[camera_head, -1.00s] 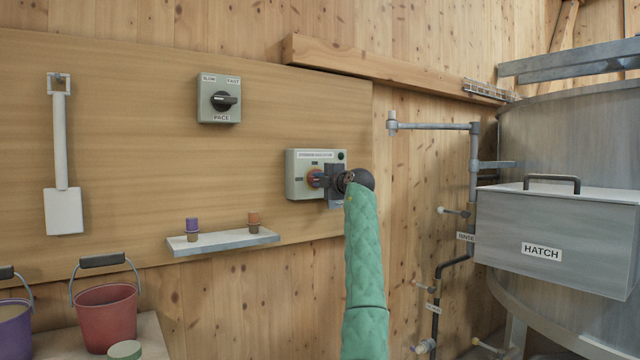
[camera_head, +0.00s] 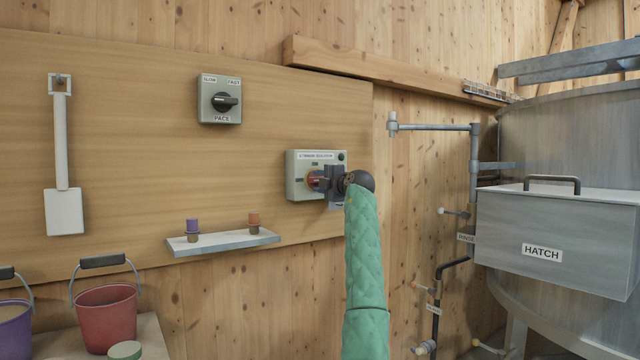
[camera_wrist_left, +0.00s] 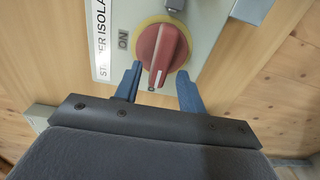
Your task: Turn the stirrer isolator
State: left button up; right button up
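The stirrer isolator (camera_head: 297,176) is a pale grey-green box on the wooden panel with a red rotary knob (camera_head: 315,180), a title label and a dark green round spot at its upper right. In the left wrist view the red knob (camera_wrist_left: 162,52) sits on a yellow ring. Its raised grip points toward my gripper, and an "ON" label is beside it. My left gripper (camera_head: 326,181) is at the knob, covering part of the box. In the wrist view its blue fingers (camera_wrist_left: 159,80) are apart, one on each side of the knob's near end; contact cannot be told. My right gripper is not in view.
A pace switch (camera_head: 219,100) is at the upper left. A small shelf (camera_head: 225,242) with two pegs juts out below. Buckets (camera_head: 106,318) stand at the lower left. A pipe (camera_head: 430,127) and a metal tank with a hatch (camera_head: 560,225) stand to the right.

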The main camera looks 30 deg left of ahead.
pick_arm(q)
jog(key=shift+d, duration=0.15)
jog(key=v, duration=0.7)
jog(key=shift+s+d, duration=0.15)
jog(key=shift+d, duration=0.05)
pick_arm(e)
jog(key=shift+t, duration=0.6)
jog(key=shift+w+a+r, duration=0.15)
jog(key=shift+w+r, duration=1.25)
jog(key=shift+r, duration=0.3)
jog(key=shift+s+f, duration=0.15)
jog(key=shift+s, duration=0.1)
